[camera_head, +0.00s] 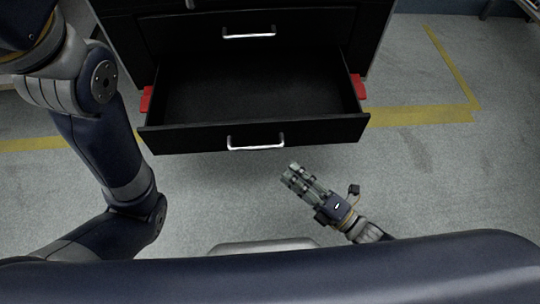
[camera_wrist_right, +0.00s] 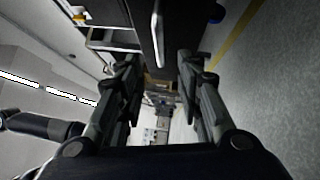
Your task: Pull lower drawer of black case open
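The black case (camera_head: 258,57) stands at the top of the head view. Its lower drawer (camera_head: 175,138) is pulled out well clear of the case, and its dark inside looks empty. A silver bar handle (camera_head: 256,143) is on the drawer front. My right gripper (camera_head: 290,172) is below and right of that handle, apart from it in the picture. In the right wrist view its two fingers (camera_wrist_right: 157,65) are spread with nothing between them. A silver handle (camera_wrist_right: 158,40) shows just beyond the fingertips. My left arm comes in at the left; its gripper is out of view.
An upper drawer with its own silver handle (camera_head: 248,33) is shut above. Red pieces (camera_head: 359,87) stick out at both sides of the case. Yellow tape (camera_head: 425,115) marks the grey floor (camera_head: 440,190), which is clear to the right.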

